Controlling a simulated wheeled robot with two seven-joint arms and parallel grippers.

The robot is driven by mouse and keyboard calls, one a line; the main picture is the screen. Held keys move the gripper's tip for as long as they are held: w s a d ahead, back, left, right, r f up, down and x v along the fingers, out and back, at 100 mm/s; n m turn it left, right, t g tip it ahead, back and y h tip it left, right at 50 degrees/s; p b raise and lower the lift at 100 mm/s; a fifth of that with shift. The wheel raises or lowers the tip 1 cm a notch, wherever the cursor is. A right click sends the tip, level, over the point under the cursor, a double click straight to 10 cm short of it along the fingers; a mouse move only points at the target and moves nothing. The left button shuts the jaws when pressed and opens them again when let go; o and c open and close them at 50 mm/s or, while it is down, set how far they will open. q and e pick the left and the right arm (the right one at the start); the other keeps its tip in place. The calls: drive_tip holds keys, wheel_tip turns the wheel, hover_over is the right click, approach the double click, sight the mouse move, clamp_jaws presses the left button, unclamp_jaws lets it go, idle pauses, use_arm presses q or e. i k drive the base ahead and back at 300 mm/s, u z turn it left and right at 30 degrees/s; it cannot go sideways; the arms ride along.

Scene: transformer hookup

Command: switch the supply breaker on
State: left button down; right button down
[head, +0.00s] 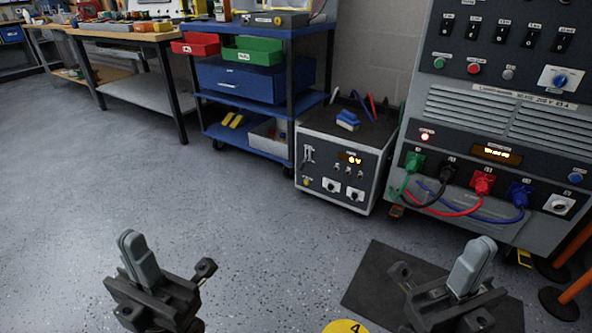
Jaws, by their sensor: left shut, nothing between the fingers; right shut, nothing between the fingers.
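A grey cabinet (490,150) stands at the right with a row of black switches (504,36) on its upper panel. Green, black, red and blue plugs with cables sit in its lower panel. A smaller grey unit (330,172) on its left has a lever switch (308,154), small toggles and a lit display. I cannot tell from the labels which of these is the supply breaker. My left gripper (140,258) is shut and empty over the floor at lower left. My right gripper (472,266) is shut and empty, in front of the cabinet and apart from it.
A blue cart (250,135) with red and green bins stands left of the smaller unit. A workbench (125,38) is at the back left. A dark mat (385,285) lies before the cabinet. Orange-and-black posts (570,292) stand at the right edge. The floor at left is clear.

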sight(302, 165)
drive_tip(key=u, duration=0.35)
drive_tip(key=i, duration=0.5)
drive_tip(key=u, duration=0.6)
drive_tip(key=i, duration=0.95)
drive_tip(key=z, duration=0.65)
drive_tip(key=i, duration=0.6)
drive_tip(key=z, duration=1.1)
drive_tip(key=i, duration=0.75)
drive_tip(key=z, duration=0.1)
